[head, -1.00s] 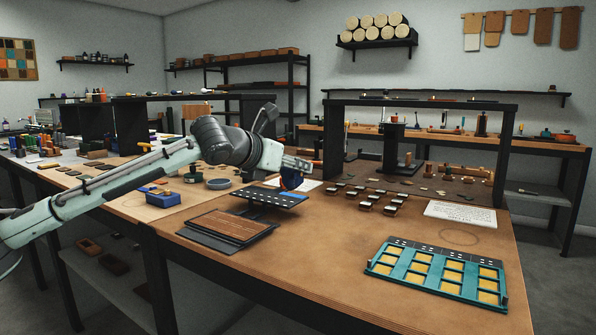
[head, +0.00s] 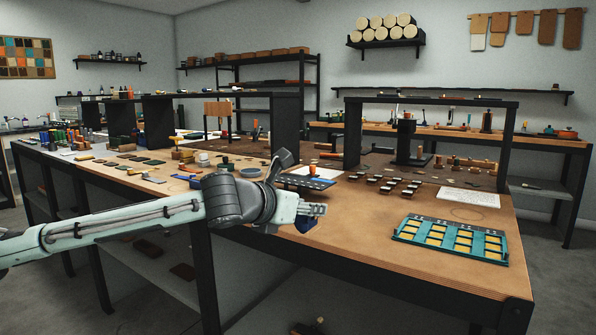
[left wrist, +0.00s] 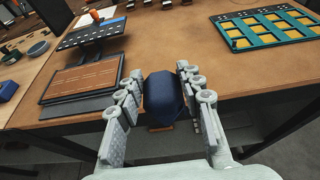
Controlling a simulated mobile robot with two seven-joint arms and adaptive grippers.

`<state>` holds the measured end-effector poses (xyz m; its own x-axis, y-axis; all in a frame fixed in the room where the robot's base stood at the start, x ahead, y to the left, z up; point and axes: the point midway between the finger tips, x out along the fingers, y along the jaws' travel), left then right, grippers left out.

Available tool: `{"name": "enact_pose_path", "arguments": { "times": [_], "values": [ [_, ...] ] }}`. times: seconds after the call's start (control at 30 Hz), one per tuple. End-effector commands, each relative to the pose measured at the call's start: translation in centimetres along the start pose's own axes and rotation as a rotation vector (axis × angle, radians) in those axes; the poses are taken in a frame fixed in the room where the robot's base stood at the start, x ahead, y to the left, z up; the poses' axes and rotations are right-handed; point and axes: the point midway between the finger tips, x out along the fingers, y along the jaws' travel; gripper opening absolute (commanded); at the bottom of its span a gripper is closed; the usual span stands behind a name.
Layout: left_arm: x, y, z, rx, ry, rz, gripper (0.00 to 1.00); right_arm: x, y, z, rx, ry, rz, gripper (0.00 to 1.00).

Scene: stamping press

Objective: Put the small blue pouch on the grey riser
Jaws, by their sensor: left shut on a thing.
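The small blue pouch (left wrist: 163,98) is held between the fingers of my left gripper (left wrist: 158,78) in the left wrist view. In the head view the dark blue pouch (head: 305,225) hangs just below my left gripper (head: 318,209), near the table's front edge. A dark grey raised plate on a short stand, which looks like the riser (left wrist: 92,34), stands farther back on the table, left of the gripper in the left wrist view. In the head view the riser (head: 304,182) is partly hidden behind my arm. My right gripper is not in view.
A brown grooved board (left wrist: 85,78) lies on a dark base in front of the riser. A teal tray with yellow squares (head: 450,240) lies at the right. Small dark blocks (head: 385,184) stand behind. The brown tabletop (head: 355,225) between riser and tray is clear.

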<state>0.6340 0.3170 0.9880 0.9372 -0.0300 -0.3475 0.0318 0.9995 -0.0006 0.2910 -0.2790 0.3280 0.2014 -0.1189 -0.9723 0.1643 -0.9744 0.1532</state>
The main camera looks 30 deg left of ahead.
Motion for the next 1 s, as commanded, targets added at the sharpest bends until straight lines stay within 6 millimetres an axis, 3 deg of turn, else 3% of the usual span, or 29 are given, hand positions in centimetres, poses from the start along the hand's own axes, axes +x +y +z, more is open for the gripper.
{"name": "enact_pose_path", "arguments": {
  "times": [0.1, 0.3, 0.5, 0.6, 1.0],
  "values": [
    [-1.2, -3.3, -5.6, 0.002, 0.012, -0.004, 0.04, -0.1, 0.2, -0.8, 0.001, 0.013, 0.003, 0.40],
    [-3.4, -9.3, -15.8, -0.015, 0.017, 0.005, 0.04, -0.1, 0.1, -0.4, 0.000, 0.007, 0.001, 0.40],
    [-4.8, -13.1, -22.4, -0.019, 0.009, 0.021, 0.04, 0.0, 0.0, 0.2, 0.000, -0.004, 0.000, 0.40],
    [-5.2, -14.2, -24.4, -0.017, 0.006, 0.026, 0.04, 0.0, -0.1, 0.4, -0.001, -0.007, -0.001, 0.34],
    [-5.2, -15.6, -23.7, -0.021, 0.001, -0.003, 0.04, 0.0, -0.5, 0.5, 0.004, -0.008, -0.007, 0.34]
  ]
}}
